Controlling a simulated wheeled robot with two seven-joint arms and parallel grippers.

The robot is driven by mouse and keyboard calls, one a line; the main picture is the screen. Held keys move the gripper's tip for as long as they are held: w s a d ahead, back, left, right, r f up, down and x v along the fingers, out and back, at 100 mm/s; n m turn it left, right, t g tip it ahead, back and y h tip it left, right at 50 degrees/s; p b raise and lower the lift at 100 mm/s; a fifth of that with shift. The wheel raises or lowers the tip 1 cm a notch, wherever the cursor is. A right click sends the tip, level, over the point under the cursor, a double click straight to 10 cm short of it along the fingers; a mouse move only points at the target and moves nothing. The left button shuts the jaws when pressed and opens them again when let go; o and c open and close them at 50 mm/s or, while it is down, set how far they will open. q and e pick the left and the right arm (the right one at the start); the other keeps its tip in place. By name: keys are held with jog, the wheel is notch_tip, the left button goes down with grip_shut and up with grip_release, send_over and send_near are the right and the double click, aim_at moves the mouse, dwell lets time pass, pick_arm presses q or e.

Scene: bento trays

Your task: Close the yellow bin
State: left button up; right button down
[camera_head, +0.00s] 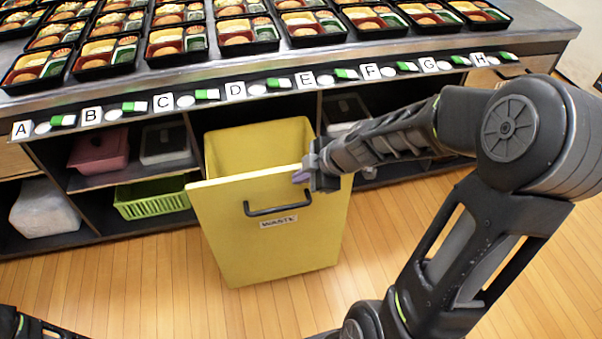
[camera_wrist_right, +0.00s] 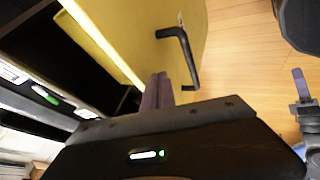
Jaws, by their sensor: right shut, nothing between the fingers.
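The yellow bin (camera_head: 262,245) stands pulled out from under the counter, tilted toward me, with its open top showing. Its front panel carries a black handle (camera_head: 277,208) and a WASTE label. My right gripper (camera_head: 301,174) is shut and empty at the top edge of the front panel, right of the handle. I cannot tell whether it touches the panel. In the right wrist view the shut fingers (camera_wrist_right: 157,92) lie beside the yellow panel (camera_wrist_right: 130,30) and the handle (camera_wrist_right: 178,50). My left gripper is out of view; only a bit of the left arm shows at bottom left.
The counter (camera_head: 300,62) above holds rows of bento trays (camera_head: 248,36), with lettered labels along its front edge. Shelves beside the bin hold a green basket (camera_head: 152,198), a pink bin (camera_head: 99,150) and a white bag (camera_head: 44,210). The wooden floor (camera_head: 120,290) in front is clear.

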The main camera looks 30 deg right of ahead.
jog(key=shift+w+d, duration=0.1)
jog(key=shift+w, duration=0.15)
